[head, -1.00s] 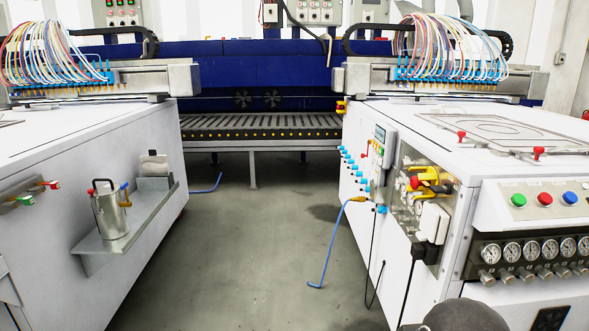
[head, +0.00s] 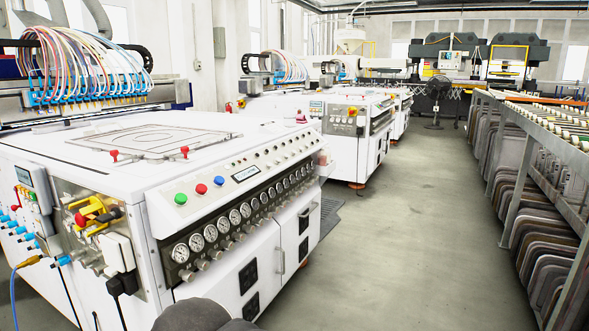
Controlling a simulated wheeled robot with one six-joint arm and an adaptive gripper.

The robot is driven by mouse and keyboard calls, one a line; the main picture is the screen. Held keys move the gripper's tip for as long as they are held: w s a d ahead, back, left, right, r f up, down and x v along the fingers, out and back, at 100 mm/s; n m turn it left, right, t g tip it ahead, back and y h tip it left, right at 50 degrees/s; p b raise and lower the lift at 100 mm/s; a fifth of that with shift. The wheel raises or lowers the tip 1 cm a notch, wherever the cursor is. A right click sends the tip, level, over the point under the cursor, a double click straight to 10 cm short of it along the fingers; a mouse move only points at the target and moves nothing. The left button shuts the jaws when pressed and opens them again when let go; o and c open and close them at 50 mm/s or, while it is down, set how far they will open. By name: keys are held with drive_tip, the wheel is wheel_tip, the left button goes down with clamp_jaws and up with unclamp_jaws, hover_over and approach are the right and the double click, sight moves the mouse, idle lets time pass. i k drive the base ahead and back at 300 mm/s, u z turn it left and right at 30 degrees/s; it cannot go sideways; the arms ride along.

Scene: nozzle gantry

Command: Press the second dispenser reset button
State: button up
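A white dispenser machine (head: 110,180) fills the left half of the head view. Its sloped front panel carries a green button (head: 181,198), a red button (head: 201,189) and a blue button (head: 219,180), with a small display beside them. I cannot read any label, so I cannot tell which is the reset button. A second white machine (head: 345,141) stands farther back, with a small control panel (head: 344,121) whose buttons are too small to tell apart. My gripper is not in view; only a dark rounded part of my arm shows at the bottom.
A row of pressure gauges (head: 234,217) runs below the buttons. A blue hose (head: 15,290) and black cables hang at the machine's left side. A long rack (head: 505,215) lines the right. The grey floor aisle (head: 410,230) between is clear; a fan (head: 437,100) stands far back.

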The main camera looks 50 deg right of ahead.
sight(218, 179)
drive_tip(key=z, duration=1.35)
